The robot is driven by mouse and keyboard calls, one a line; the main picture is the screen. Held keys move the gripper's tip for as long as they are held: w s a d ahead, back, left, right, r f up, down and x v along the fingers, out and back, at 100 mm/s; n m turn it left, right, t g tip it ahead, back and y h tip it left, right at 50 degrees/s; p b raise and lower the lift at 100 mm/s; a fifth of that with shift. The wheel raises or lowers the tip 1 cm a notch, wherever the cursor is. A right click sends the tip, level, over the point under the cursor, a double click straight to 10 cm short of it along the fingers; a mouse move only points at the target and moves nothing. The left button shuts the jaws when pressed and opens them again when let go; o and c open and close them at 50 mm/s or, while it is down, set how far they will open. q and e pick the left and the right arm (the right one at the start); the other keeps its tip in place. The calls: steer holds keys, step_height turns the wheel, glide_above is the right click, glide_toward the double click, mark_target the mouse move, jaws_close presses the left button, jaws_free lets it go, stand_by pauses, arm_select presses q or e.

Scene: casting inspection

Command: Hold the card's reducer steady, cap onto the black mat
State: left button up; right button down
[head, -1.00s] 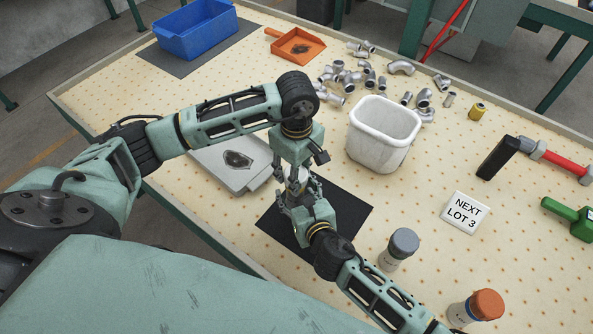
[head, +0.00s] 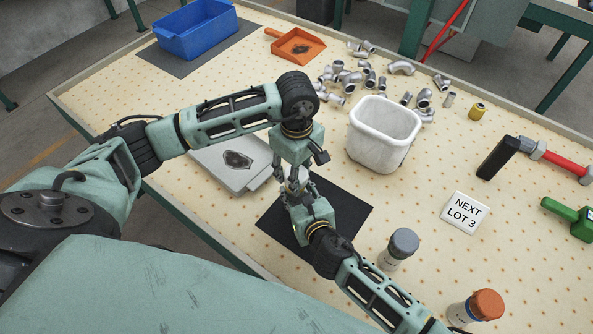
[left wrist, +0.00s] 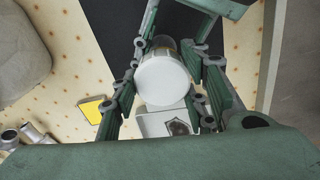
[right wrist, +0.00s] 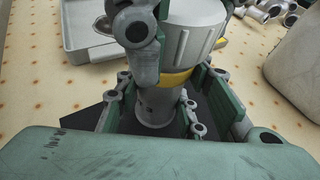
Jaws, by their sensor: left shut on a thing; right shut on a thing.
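The reducer (right wrist: 155,108) stands upright as a grey metal body over the black mat (head: 345,208). A pale ribbed cap (right wrist: 194,42) sits on top of it, with a yellow band below. In the left wrist view the cap's round white top (left wrist: 162,77) faces the camera. My left gripper (head: 293,174) comes down from above and is shut on the cap. My right gripper (head: 299,197) comes in from the front and is shut on the reducer's body. In the head view the fingers hide most of the part. A white card (head: 465,212) reads "NEXT LOT 3".
A grey tray (head: 222,178) with a dark patch lies left of the mat. A white bin (head: 382,135) stands behind, near several loose pipe fittings. A grey-capped bottle (head: 399,248) and an orange-capped bottle (head: 477,308) stand at right. The mat's right part is clear.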

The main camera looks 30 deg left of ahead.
stand_by(0.8)
arm_select(q)
steer(key=o, duration=0.5)
steer(key=c, duration=0.7)
steer(key=shift+r, duration=0.1)
steer(key=shift+r, duration=1.75)
steer(key=shift+r, duration=0.15)
steer(key=shift+r, duration=1.9)
steer(key=shift+d, duration=0.1)
